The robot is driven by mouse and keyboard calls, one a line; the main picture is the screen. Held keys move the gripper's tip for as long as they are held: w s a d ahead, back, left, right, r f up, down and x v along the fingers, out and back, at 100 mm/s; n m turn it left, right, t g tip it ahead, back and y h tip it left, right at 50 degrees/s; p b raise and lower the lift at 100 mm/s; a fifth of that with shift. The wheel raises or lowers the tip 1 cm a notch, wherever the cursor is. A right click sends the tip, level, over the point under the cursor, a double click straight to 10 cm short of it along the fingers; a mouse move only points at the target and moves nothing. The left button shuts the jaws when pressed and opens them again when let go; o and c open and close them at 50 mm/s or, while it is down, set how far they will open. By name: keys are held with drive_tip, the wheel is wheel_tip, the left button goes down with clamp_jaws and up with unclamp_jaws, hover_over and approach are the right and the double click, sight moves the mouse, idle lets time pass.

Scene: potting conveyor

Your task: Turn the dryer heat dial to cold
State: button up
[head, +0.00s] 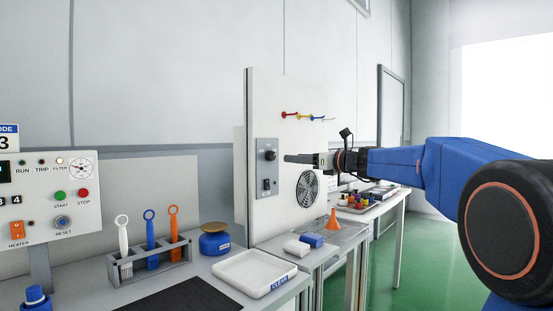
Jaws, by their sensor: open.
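A small black dial (270,155) sits on a grey control plate (262,172) fixed to a tall white upright panel. Its markings and pointer are too small to read. A black switch (266,184) is below it on the same plate. A round dark fan grille (308,190) is set in the panel to the right. My gripper (287,158) comes in from the right with its fingers pointing left toward the dial. Its tips show just to the right of the dial; I cannot tell whether they touch it. The gripper is open and holds nothing visible.
Red, yellow and blue hooks (303,115) stick out above my gripper. A control box (48,198) and a brush rack (150,262) stand at left.

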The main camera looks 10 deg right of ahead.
sight(273, 157)
drive_tip(key=x, duration=1)
drive_tip(key=c, duration=1)
